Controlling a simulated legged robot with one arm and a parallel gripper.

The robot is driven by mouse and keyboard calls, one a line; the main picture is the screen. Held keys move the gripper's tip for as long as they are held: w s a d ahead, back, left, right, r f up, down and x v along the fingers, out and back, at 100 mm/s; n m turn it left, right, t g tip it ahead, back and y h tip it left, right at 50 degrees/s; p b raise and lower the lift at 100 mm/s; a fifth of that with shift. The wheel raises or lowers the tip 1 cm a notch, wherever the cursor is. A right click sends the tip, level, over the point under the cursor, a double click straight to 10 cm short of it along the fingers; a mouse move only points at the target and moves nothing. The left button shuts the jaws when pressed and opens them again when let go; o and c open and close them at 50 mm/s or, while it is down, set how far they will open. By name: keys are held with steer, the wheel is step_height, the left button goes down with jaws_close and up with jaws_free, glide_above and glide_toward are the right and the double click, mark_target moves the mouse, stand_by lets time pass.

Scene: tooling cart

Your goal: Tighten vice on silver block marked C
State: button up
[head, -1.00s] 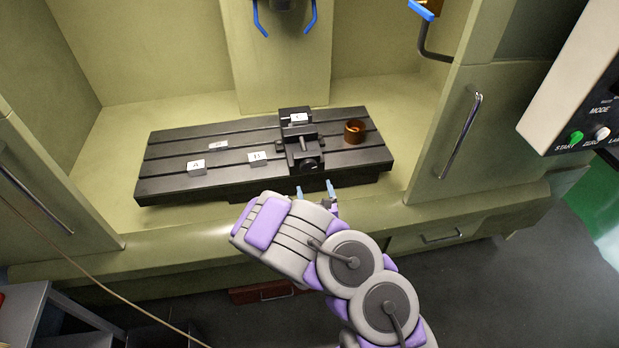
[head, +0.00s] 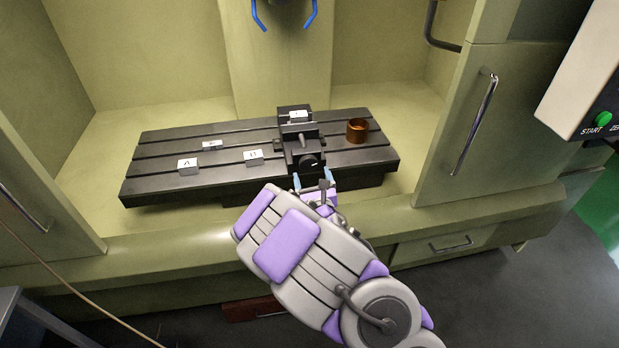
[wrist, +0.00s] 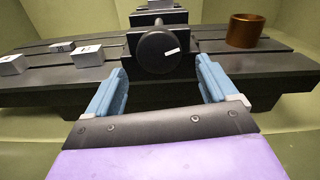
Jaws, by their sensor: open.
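The black vice (head: 300,140) stands on the slotted machine table (head: 225,180). A silver block (head: 298,115) with a white label lies in the vice at its far end; its letter is too small to read for sure. The vice's round black knob (wrist: 158,50) with a white mark faces me, and it also shows in the head view (head: 309,161). My gripper (head: 313,179) has blue fingers, is open and empty, and is just in front of the knob. In the wrist view the fingers (wrist: 160,82) lie left and right below the knob, apart from it.
Block A (head: 188,166), block B (head: 254,157) and another labelled block (head: 211,145) lie on the table left of the vice. A brown cylindrical cup (head: 357,131) stands right of it. Cabinet doors with handles (head: 475,124) flank the opening.

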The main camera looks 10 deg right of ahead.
mark_target(309, 168)
steer(key=shift+w+b, duration=0.3)
steer(key=shift+w, duration=0.1)
steer(key=shift+w+r, duration=0.1)
steer(key=shift+w, duration=1.25)
steer(key=c, duration=1.1)
